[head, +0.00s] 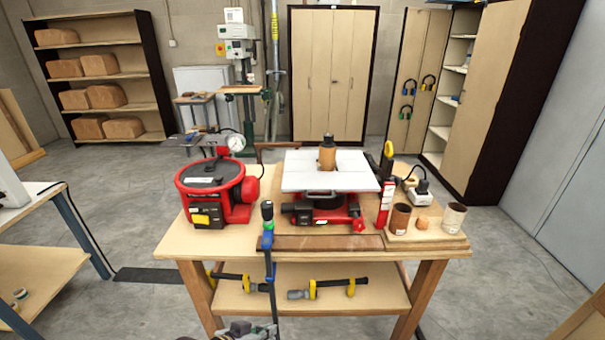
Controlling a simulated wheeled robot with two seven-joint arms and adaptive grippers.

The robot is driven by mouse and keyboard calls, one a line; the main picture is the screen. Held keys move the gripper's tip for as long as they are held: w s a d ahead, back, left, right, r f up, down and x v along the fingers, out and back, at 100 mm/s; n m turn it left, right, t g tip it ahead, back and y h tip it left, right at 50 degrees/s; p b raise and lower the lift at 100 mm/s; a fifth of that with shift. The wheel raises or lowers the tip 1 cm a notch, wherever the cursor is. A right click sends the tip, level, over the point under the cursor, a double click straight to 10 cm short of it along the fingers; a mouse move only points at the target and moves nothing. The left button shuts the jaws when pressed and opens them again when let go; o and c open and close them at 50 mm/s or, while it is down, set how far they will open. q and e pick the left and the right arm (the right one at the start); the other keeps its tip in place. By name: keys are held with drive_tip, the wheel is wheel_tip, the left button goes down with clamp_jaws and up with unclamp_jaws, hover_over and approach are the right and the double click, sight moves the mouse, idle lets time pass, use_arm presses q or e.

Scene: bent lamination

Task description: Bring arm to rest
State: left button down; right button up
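A grey and black mechanical part (245,331) shows at the bottom edge, left of centre, cut off by the frame. It looks like part of my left gripper, but its fingers cannot be made out. No arm reaches over the workbench (172,246). My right gripper is not in view. A long dark bar clamp (272,270) with a blue and green top stands upright at the bench's front edge. Its lower end reaches down close to the grey part; whether they touch cannot be told.
The bench carries a red round machine (212,193), a red machine with a white top (300,180) and a brown cylinder (327,155), and cups (400,218). Yellow-black clamps (330,288) lie on its lower shelf. Another table (40,270) stands at left. Open floor (500,300) lies right.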

use_arm(q)
drive_tip(key=s+a+f+n+g+y, duration=0.1)
drive_tip(key=s+a+f+g+y, duration=0.2)
drive_tip(key=a, duration=0.4)
drive_tip(key=s+a+f+y, duration=0.1)
drive_tip(key=s+a+y, duration=0.25)
drive_tip(key=a, duration=0.25)
drive_tip(key=s+f+g, duration=0.1)
drive_tip(key=s+f, duration=0.1)
drive_tip(key=f, duration=1.5)
drive_tip(key=s+f+g, duration=0.1)
drive_tip(key=s+f, duration=0.1)
drive_tip(key=f, duration=1.5)
drive_tip(key=s+a+f, duration=0.2)
drive_tip(key=s+f, duration=0.7)
drive_tip(key=s, duration=0.2)
drive_tip(key=s+a+f+g, duration=0.1)
drive_tip(key=s+a+f, duration=0.1)
drive_tip(key=s+f, duration=0.7)
drive_tip(key=shift+s+a+f, duration=0.35)
drive_tip(key=shift+s, duration=0.65)
drive_tip(key=shift+w+h, duration=0.1)
drive_tip(key=shift+h, duration=0.15)
